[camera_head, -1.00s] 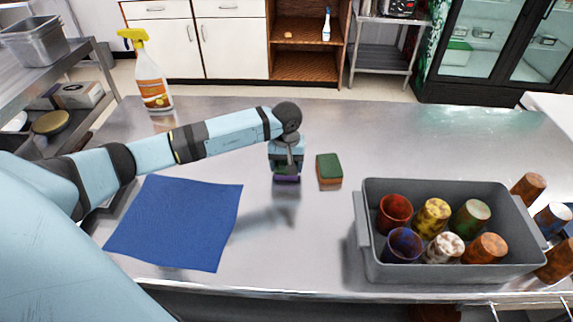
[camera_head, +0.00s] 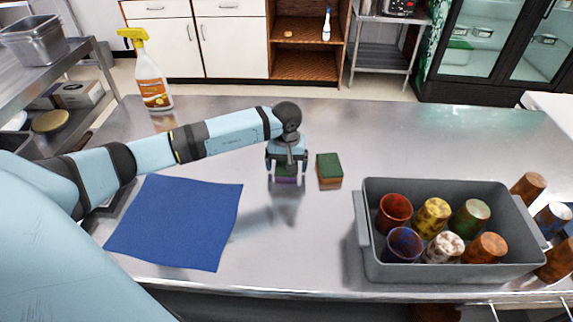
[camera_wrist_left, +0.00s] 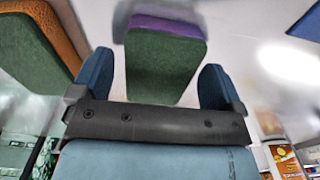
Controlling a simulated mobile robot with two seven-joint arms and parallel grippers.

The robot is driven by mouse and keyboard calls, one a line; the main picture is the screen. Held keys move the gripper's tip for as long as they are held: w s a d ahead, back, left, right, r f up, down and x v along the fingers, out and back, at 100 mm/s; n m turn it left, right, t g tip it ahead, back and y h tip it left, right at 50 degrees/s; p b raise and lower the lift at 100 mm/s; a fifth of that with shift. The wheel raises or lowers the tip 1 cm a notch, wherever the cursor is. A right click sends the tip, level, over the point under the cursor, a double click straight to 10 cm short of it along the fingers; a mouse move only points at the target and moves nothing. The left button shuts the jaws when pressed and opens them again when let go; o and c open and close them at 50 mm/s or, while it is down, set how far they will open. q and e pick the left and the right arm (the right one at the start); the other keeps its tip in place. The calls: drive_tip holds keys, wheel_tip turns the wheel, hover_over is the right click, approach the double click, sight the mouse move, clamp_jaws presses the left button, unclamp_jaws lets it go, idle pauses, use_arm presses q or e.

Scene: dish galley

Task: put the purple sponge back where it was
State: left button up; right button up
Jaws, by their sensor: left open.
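The purple sponge (camera_head: 286,180), with a green top layer, is on the steel table beneath my left gripper. My left gripper (camera_head: 286,172) is open, with a finger on each side of the sponge. In the left wrist view the purple sponge (camera_wrist_left: 162,60) shows its green face and purple edge between the two blue fingers of my left gripper (camera_wrist_left: 160,85), with gaps beside it. The gripper hides part of the sponge in the head view. My right gripper is not in view.
An orange and green sponge (camera_head: 329,171) lies just right of the purple one. A blue cloth (camera_head: 175,222) lies to the left. A grey bin (camera_head: 455,273) with several cups stands at the right. A spray bottle (camera_head: 152,85) stands at the back left.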

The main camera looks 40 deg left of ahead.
use_arm(q)
wheel_tip(320, 180, up, 11)
drive_tip(key=b, duration=0.1)
drive_tip(key=shift+r, duration=0.2)
drive_tip(key=shift+s+f, duration=0.1)
idle(0.4)
